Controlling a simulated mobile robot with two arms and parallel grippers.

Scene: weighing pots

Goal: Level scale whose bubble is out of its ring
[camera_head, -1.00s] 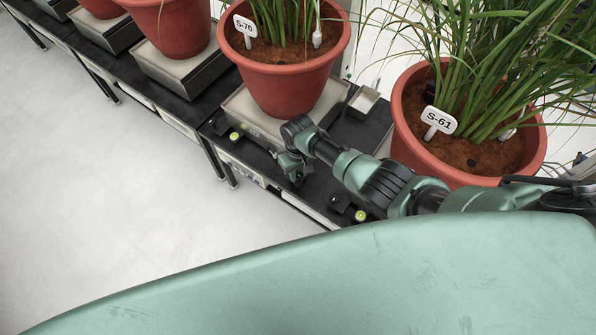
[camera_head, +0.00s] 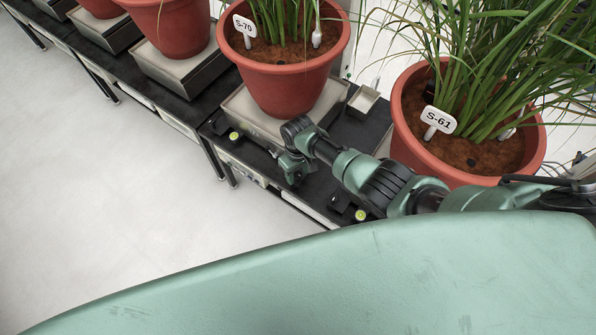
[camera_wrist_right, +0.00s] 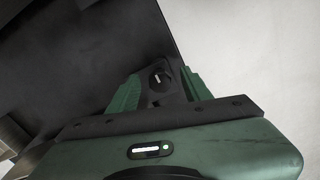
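A scale (camera_head: 237,108) with a grey plate carries the terracotta pot S-70 (camera_head: 285,85). A round yellow-green bubble level (camera_head: 234,136) sits at its front edge, and a second one (camera_head: 360,215) shows farther right, beside my arm. The bubbles are too small to place against their rings. My right gripper (camera_head: 291,170) points down at the front edge of the bench. In the right wrist view its green fingers (camera_wrist_right: 160,85) stand apart, either side of a dark knob (camera_wrist_right: 157,80) with a white mark; contact is not clear. My left gripper is not in view.
The pot S-61 (camera_head: 465,150) stands close beside my right arm, its long leaves overhanging. A small metal tray (camera_head: 363,100) sits behind. More pots on scales line the dark bench (camera_head: 205,100) to the left. The pale floor (camera_head: 90,180) in front is clear.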

